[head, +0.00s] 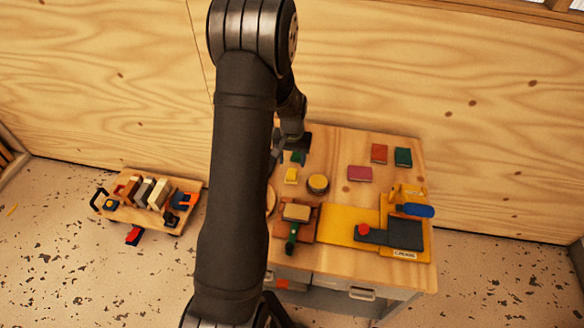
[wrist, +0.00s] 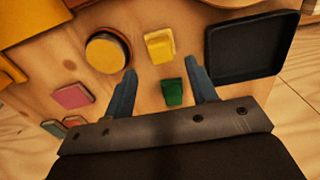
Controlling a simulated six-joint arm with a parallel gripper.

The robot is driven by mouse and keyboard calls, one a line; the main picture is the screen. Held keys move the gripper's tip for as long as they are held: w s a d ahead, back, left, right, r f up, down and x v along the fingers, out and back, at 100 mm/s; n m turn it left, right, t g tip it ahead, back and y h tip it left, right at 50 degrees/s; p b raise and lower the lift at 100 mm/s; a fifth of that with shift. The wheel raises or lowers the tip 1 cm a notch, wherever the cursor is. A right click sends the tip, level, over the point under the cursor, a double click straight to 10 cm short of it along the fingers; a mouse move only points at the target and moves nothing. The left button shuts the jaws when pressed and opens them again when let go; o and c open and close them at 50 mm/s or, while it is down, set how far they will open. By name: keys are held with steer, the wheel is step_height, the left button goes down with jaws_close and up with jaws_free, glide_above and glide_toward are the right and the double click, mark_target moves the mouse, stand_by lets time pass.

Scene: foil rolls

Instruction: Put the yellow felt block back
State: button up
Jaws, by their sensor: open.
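The yellow felt block (head: 291,175) lies on the wooden table, left of a round yellow-topped tin (head: 318,184). In the wrist view the yellow block (wrist: 160,46) lies beyond my fingertips, in line with the gap between them. My gripper (wrist: 160,69) is open and empty above the table. A green block (wrist: 172,92) shows between its fingers, apart from both as far as I can tell. In the head view my arm hides part of the table and most of the gripper.
A black tray (wrist: 250,45) lies right of the yellow block in the wrist view. Pink (head: 360,173), red (head: 379,153) and dark green (head: 403,157) blocks lie farther right. A yellow board (head: 345,225) with tools fills the front. A wooden caddy (head: 135,213) stands left of the table.

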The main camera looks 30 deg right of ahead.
mark_target(292, 172)
step_height(292, 172, up, 5)
stand_by(0.3)
steer(key=shift+f, duration=4.45)
